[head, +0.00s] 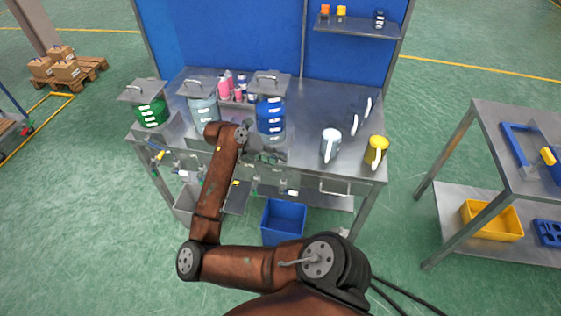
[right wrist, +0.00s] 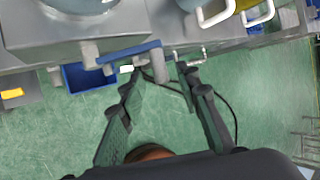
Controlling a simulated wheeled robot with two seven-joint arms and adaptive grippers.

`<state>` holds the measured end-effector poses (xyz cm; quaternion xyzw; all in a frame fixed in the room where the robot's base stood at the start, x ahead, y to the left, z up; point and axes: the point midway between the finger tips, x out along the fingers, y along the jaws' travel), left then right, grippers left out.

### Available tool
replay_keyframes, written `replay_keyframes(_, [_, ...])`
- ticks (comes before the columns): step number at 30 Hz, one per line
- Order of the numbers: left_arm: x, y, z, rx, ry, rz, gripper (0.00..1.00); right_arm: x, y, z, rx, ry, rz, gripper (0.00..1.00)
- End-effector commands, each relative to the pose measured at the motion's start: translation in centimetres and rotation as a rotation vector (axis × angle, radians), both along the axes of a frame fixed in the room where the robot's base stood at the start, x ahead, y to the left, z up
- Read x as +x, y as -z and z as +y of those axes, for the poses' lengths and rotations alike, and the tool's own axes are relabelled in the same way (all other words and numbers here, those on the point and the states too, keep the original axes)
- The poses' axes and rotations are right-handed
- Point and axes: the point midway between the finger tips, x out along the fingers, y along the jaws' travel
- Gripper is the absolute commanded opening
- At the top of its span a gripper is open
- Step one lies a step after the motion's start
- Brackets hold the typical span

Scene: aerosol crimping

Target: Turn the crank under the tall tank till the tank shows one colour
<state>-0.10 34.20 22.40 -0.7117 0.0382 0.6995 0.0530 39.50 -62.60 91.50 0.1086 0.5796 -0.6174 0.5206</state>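The tall tank (head: 270,115) stands on the right of three lidded tanks at the bench's front edge. Its upper part is deep blue; a paler band shows at the bottom. My right gripper (head: 270,157) is just below it, at the bench edge. In the right wrist view, the two fingers of the right gripper (right wrist: 163,82) are spread apart with nothing clearly held between them. Beyond them are a blue bar (right wrist: 128,53) and grey metal fittings (right wrist: 190,63) under the bench; I cannot tell which is the crank. My left gripper is not in view.
A green tank (head: 150,110) and a pale grey-blue tank (head: 203,107) stand to the left. A blue bin (head: 283,221) is below the bench.

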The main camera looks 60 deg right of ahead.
Motion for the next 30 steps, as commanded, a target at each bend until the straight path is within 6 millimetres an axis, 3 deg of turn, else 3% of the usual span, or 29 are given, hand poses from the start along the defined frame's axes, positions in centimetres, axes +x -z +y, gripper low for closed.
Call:
replay_keyframes(7, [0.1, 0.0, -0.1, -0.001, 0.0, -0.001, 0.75, 2.3, -3.9, 2.7, -0.001, -0.002, -0.002, 0.31])
replay_keyframes(16, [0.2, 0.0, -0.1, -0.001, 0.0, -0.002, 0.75, 3.4, -5.9, 4.1, 0.0, 0.001, 0.001, 0.31])
replay_keyframes(26, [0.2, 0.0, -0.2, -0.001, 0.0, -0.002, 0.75, 3.3, -6.0, 4.0, -0.007, 0.002, 0.005, 0.31])
replay_keyframes(30, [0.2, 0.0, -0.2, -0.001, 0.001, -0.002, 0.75, 1.2, -7.7, 1.0, -0.149, 0.001, 0.082, 0.31])
